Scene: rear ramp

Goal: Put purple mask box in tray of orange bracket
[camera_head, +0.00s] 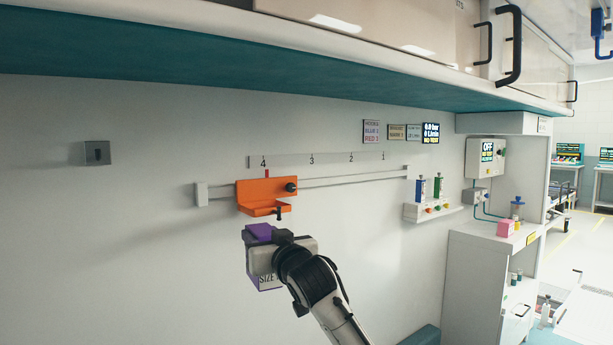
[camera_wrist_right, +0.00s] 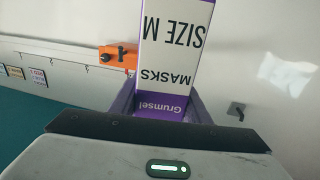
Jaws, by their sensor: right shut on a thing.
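The purple and white mask box (camera_head: 266,280) is in my right gripper (camera_head: 262,236), below the orange bracket. In the right wrist view the mask box (camera_wrist_right: 172,60) stands between the purple fingers of my right gripper (camera_wrist_right: 165,108), with "SIZE M" and "MASKS" lettering upside down. The orange bracket (camera_head: 262,188) hangs on a wall rail at the mark 4, with its tray (camera_head: 264,208) sticking out at the bottom. My wrist hides part of the box. My left gripper is not in view.
The wall rail (camera_head: 350,180) runs right from the bracket under the marks 4 to 1. A small shelf (camera_head: 432,212) with blue and green bottles is right of it. A teal-edged overhead cabinet (camera_head: 300,60) spans the top. The wall left of the bracket is mostly clear.

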